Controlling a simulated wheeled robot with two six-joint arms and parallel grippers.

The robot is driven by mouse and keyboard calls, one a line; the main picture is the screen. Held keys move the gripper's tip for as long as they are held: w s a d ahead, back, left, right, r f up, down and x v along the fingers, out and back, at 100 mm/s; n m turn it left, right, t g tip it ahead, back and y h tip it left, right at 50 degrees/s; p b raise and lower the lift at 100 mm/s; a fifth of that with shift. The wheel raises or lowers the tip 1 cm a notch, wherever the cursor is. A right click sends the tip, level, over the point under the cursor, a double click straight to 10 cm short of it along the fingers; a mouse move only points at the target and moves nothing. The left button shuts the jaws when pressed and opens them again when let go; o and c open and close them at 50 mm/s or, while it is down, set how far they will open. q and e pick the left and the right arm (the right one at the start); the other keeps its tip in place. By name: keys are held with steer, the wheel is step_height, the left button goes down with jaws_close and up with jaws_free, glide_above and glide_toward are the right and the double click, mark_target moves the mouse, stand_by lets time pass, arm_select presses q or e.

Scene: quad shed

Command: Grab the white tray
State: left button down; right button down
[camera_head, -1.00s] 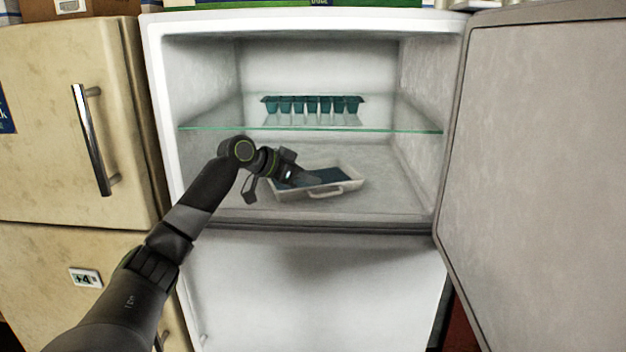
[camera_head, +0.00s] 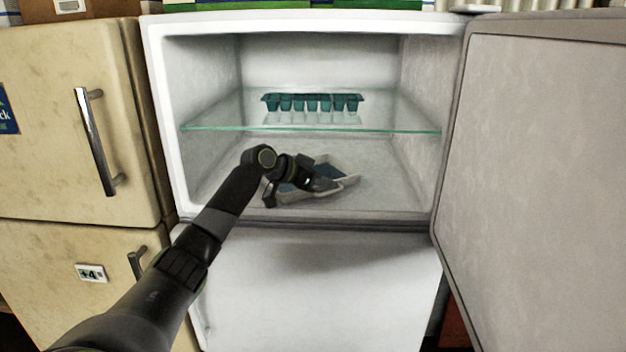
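The white tray (camera_head: 344,183) lies on the floor of the open freezer compartment, with a dark blue inside partly showing. It sits at an angle, and my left gripper and wrist cover its middle. My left gripper (camera_head: 330,186) reaches in from the left, low over the tray near its front edge and handle side. Its fingers are small and dark here, so I cannot tell whether they are open or closed on the tray. My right gripper is not in view.
A glass shelf (camera_head: 310,129) spans the compartment above my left arm, and a teal ice cube tray (camera_head: 312,103) rests on it. The freezer door (camera_head: 545,170) stands open at the right. A cream fridge (camera_head: 60,130) stands at the left.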

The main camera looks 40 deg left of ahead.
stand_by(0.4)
arm_select(q)
steer(key=shift+r+b, duration=0.8)
steer(key=shift+r, duration=0.05)
steer(key=shift+r+b, duration=0.45)
steer(key=shift+r, duration=0.2)
steer(key=s+a+b, duration=0.1)
steer(key=s+b, duration=0.8)
steer(key=s, duration=0.9)
steer(key=shift+a+r+b, duration=0.2)
steer(key=shift+a+b, duration=0.1)
steer(key=shift+b, duration=0.1)
